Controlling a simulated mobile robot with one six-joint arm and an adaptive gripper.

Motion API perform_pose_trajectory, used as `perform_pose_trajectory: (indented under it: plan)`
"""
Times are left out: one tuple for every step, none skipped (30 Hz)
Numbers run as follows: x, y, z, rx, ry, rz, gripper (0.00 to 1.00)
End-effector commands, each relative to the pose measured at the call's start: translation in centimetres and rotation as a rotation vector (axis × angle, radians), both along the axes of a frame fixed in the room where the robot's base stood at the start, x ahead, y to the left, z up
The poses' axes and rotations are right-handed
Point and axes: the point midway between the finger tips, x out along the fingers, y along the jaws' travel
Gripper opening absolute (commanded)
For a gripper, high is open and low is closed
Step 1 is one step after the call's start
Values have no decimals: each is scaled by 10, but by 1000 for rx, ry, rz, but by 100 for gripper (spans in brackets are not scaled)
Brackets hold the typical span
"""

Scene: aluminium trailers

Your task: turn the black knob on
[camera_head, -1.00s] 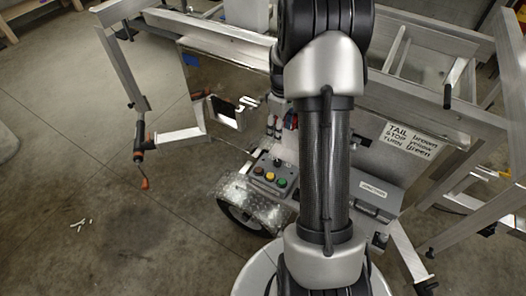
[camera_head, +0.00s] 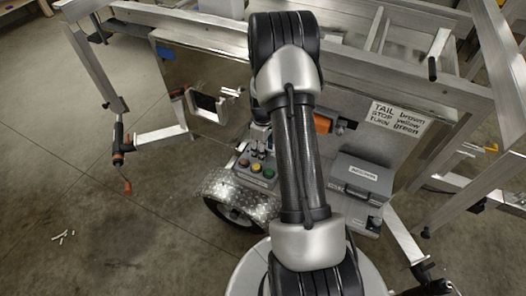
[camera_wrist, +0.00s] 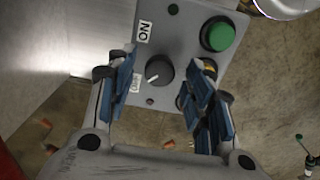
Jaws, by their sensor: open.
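The black knob (camera_wrist: 158,71) sits on a grey control box (camera_wrist: 180,42) in the wrist view. Its white mark points down-left, towards the OFF label (camera_wrist: 135,84); the ON label (camera_wrist: 145,32) is above it. My gripper (camera_wrist: 163,79) is open, with its blue-padded fingers on either side of the knob. Whether either finger touches it I cannot tell. In the head view the box (camera_head: 242,174) stands on the trailer's fender, and my gripper is over its back part, where the knob is hidden.
A green button (camera_wrist: 218,36) is beside the right finger; a yellow one is mostly covered. A grey case (camera_head: 362,182) and the diamond-plate fender (camera_head: 232,192) are close by. Trailer rails surround the arm.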

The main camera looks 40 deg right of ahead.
Motion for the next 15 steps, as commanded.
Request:
perform_pose_trajectory:
  plan:
    - [0, 0, -3, -1, -1, 0, 48]
    - [0, 0, -4, -1, -1, 0, 48]
    - [1, 0, -4, -1, -2, 0, 48]
    - [1, 0, -4, -1, -2, 0, 48]
    - [1, 0, -5, -1, -2, 0, 48]
    - [1, 0, -4, -1, -2, 0, 48]
    - [1, 0, -4, -1, -2, 0, 48]
    - [1, 0, -4, -1, -2, 0, 48]
    - [0, 0, -4, -1, -2, 0, 48]
    - [0, 0, -4, -1, -1, 0, 48]
    - [0, 0, -4, -1, -1, 0, 46]
    - [0, 0, -4, -1, -1, 0, 44]
    - [0, 0, -4, -1, -1, 0, 42]
    - [0, 0, -4, -1, -1, 0, 40]
    - [0, 0, -4, -1, -1, 0, 37]
